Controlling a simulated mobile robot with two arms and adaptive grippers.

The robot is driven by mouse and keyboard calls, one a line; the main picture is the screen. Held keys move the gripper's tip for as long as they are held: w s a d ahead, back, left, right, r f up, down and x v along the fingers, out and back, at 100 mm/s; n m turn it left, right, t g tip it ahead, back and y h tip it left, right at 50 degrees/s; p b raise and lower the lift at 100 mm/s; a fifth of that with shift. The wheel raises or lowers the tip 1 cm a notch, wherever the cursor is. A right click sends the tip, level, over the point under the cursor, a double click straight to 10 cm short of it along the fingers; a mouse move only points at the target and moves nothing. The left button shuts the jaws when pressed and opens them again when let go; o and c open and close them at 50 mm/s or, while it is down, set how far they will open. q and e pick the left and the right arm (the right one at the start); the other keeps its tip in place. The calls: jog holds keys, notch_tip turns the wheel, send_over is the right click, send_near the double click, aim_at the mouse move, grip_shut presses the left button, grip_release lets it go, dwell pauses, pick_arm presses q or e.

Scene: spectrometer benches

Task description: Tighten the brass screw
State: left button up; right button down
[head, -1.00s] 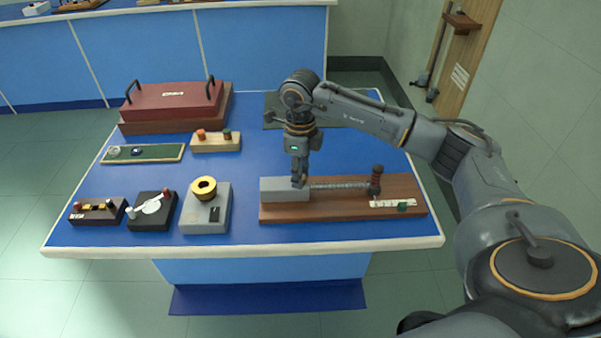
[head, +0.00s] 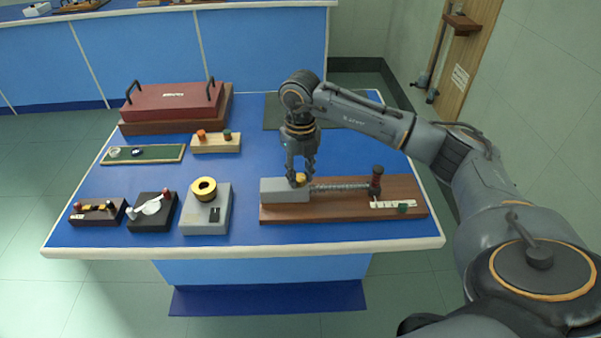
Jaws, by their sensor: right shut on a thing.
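The brass screw (head: 300,177) shows as a small yellow knob on top of the grey block (head: 284,191). The block sits at the left end of a brown wooden board (head: 340,212) at the table's right front. My right gripper (head: 301,178) points straight down over the block, its fingers around the brass screw and shut on it. The fingers partly cover the screw. A grey threaded rod (head: 340,187) runs from the block to a dark post (head: 376,181) with a red band. My left gripper is not in view.
Left of the board stand a grey box with a brass ring (head: 204,189), a black switch box (head: 152,211) and a dark terminal block (head: 97,212). Behind are a wooden block (head: 215,143), a green strip (head: 142,154) and a red lidded case (head: 172,101). The blue table's middle is clear.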

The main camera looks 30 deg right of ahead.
aim_at(301, 177)
jog(key=shift+w+r, duration=0.1)
dwell(0.4)
jog(key=c, duration=1)
grip_release()
notch_tip(301, 177, up, 12)
jog(key=shift+f, duration=0.1)
